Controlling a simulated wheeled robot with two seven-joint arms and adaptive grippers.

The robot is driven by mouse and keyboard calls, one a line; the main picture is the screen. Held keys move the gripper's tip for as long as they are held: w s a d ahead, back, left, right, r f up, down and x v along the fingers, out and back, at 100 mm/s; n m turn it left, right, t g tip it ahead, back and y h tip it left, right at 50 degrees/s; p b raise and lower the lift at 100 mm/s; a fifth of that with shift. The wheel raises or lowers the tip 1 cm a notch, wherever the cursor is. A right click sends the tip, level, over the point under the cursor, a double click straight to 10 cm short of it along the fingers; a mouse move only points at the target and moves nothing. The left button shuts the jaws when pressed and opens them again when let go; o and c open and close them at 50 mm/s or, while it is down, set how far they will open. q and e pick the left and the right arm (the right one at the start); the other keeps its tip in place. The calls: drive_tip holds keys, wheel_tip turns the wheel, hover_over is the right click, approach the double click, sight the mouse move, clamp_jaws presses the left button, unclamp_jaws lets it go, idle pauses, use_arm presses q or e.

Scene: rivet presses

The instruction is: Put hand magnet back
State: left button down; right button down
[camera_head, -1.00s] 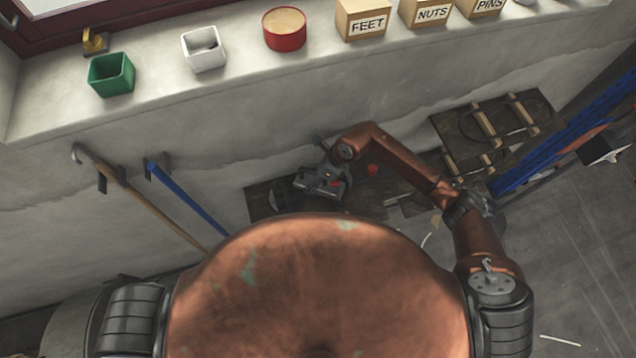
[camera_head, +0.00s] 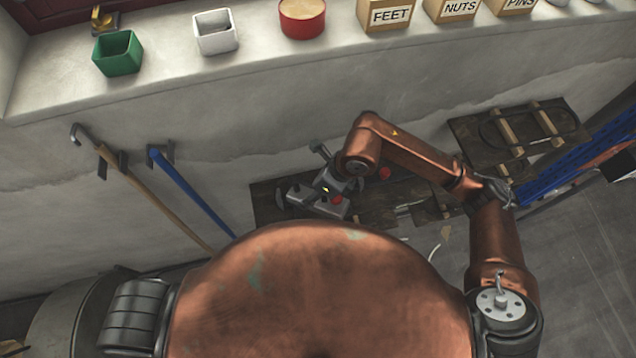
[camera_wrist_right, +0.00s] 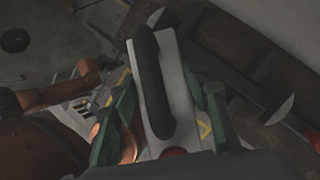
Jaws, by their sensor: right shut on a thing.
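My right gripper (camera_head: 325,192) is low in front of the wall, beside a dark tool board, at the end of the copper arm. In the right wrist view its green-grey fingers (camera_wrist_right: 165,115) stand on both sides of a pale grey block with a black bar handle, which looks like the hand magnet (camera_wrist_right: 184,95). The gripper is shut on it. A bit of red shows at the block's near end. In the head view the magnet is small and partly covered by the gripper and wrist. My left gripper is not in view.
The dark tool board (camera_head: 262,206) runs along the wall's foot, with a red round part (camera_head: 384,173) on it. Another dark board with wooden strips (camera_head: 487,150) and a blue rack (camera_head: 570,170) are at right.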

drive_tip(key=s, duration=0.1)
drive_tip(key=s+a+r, duration=0.1)
drive_tip(key=s, duration=0.1)
drive_tip(key=shift+r+b, duration=0.2)
drive_tip(key=shift+b, duration=0.1)
drive_tip(key=shift+w, duration=0.35)
drive_tip(key=w+d+f+t+y+p, duration=0.1)
drive_tip(key=w+d+f+t, duration=0.1)
drive_tip(key=w, duration=0.4)
drive_tip(key=w+d+f+t, duration=0.1)
drive_tip(key=w+d+f, duration=0.1)
drive_tip(key=w, duration=0.4)
drive_tip(key=shift+s+a+f+b, duration=0.15)
drive_tip(key=shift+f+b, duration=0.5)
drive_tip(key=shift+f, duration=0.95)
drive_tip(key=shift+s+a+f+b, duration=0.1)
drive_tip(key=shift+f+b, duration=0.55)
drive_tip(key=shift+f, duration=0.9)
drive_tip(key=shift+f+b, duration=0.5)
drive_tip(key=shift+f, duration=0.05)
drive_tip(key=c, duration=1)
unclamp_jaws()
drive_tip(key=shift+d, duration=0.1)
